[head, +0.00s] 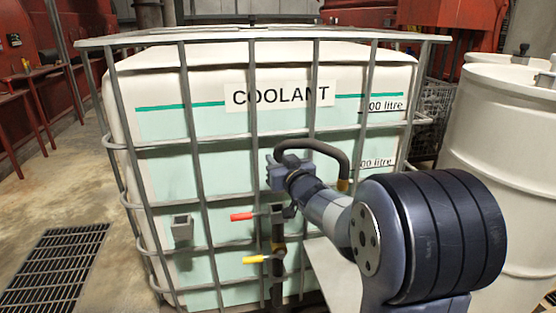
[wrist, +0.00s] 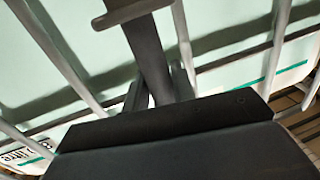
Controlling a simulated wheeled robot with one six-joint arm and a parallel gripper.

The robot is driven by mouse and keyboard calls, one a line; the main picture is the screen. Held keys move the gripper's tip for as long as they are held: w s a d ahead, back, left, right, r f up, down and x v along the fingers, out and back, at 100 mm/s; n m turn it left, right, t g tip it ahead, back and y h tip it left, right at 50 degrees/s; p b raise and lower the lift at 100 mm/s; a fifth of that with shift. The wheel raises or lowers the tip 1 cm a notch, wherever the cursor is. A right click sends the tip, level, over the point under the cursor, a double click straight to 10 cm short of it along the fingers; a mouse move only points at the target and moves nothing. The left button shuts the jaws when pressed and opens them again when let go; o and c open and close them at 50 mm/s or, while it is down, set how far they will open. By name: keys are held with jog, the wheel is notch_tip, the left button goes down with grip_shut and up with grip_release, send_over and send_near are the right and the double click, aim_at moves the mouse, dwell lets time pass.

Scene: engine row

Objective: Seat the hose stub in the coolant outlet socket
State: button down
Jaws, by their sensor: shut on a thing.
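My gripper (wrist: 158,92) points at the caged tank and is shut on a dark, smooth bar-like piece, which I take for the hose stub (wrist: 150,52). Its far end runs up to a grey crosspiece (wrist: 132,11) in the wrist view; I cannot tell whether they touch. I cannot make out the coolant outlet socket for sure.
The white coolant tank (head: 215,160) sits in a grey bar cage. A small grey box (head: 182,227) is on its left front. A dark curved hose (head: 325,148) arches above my wrist. White drums (head: 505,150) stand right. A floor grate (head: 55,268) lies left.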

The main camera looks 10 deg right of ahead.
jog(key=shift+f+b, duration=3)
jog(key=shift+f, duration=0.8)
jog(key=c, duration=1.5)
grip_release()
jog(key=o, duration=0.4)
jog(key=shift+f, duration=0.15)
jog(key=shift+s, duration=0.15)
